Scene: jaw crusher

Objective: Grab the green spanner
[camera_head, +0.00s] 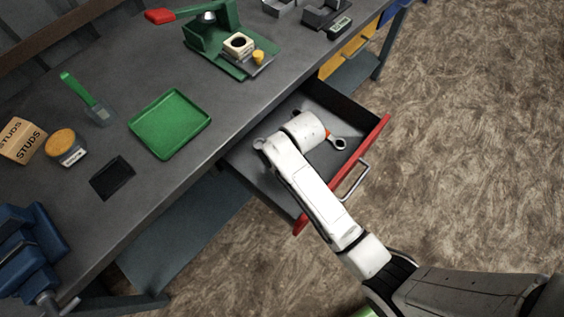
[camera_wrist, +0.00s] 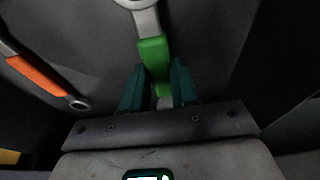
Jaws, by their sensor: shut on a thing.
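The green spanner (camera_wrist: 153,55) lies in the open drawer, with a grey ring end at the top of the wrist view. My gripper (camera_wrist: 158,84) is shut on its green handle, one teal finger on each side. The spanner's lower end is partly hidden between the fingers. In the head view my arm's white wrist covers the gripper and the green spanner. I cannot tell whether the spanner is lifted off the drawer floor.
An orange-handled spanner (camera_wrist: 38,75) lies to the left in the wrist view; its ring end shows in the head view (camera_head: 339,143). The drawer (camera_head: 354,115) has a red front and walls close around my gripper. A green tray (camera_head: 169,123) is on the workbench.

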